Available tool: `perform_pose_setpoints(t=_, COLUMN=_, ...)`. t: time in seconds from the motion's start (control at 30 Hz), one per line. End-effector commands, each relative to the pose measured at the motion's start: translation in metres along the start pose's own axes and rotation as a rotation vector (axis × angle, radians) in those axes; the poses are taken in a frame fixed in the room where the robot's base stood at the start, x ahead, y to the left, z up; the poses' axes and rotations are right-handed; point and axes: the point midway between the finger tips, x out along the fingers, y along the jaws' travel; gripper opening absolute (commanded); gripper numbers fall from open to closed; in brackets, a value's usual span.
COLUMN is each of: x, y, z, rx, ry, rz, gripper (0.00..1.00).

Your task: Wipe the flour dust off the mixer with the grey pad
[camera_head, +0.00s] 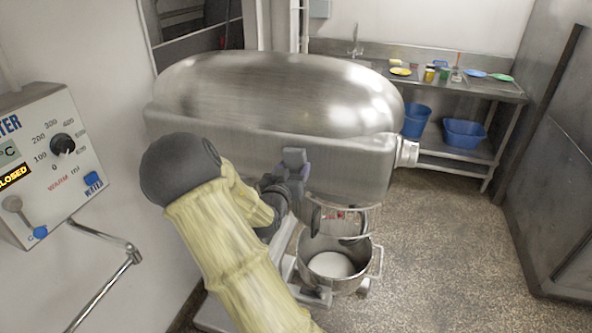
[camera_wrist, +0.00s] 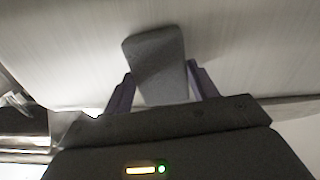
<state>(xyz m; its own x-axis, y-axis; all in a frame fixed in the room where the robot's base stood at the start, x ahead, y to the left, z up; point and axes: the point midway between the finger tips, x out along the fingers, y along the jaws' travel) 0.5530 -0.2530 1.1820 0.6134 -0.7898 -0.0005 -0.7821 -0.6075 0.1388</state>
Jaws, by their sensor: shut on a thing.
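The mixer (camera_head: 270,95) is a large rounded metal machine in the middle of the head view, with blurred pale and brownish patches on its top. Its brushed side (camera_wrist: 70,45) fills the upper part of the wrist view. My gripper (camera_head: 299,172) is at the mixer's lower front side, shut on the grey pad (camera_head: 293,157). In the wrist view the pad (camera_wrist: 157,62) stands upright between the two purple fingers (camera_wrist: 160,88), close against the metal; I cannot tell whether it touches. Flour dust is not clearly distinguishable on the side near the pad.
A mixing bowl (camera_head: 366,262) with white contents stands below the mixer head. A control panel (camera_head: 45,165) and a bent metal pipe (camera_head: 105,285) are at the left wall. A steel counter (camera_head: 440,85) with dishes and blue tubs stands at the back right. The speckled floor at right is clear.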

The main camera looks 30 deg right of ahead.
Motion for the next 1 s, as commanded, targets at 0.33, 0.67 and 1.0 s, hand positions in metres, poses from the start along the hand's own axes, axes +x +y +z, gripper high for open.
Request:
perform_pose_setpoints(t=0.33, x=0.001, y=-0.025, z=-0.004, rx=0.002, ry=0.002, rz=-0.002, gripper=0.40)
perform_pose_setpoints(t=0.67, x=0.001, y=-0.026, z=-0.004, rx=0.001, ry=0.002, rz=-0.003, gripper=0.40)
perform_pose_setpoints(t=1.0, x=0.000, y=-0.047, z=-0.008, rx=0.002, ry=0.003, rz=-0.004, gripper=0.40)
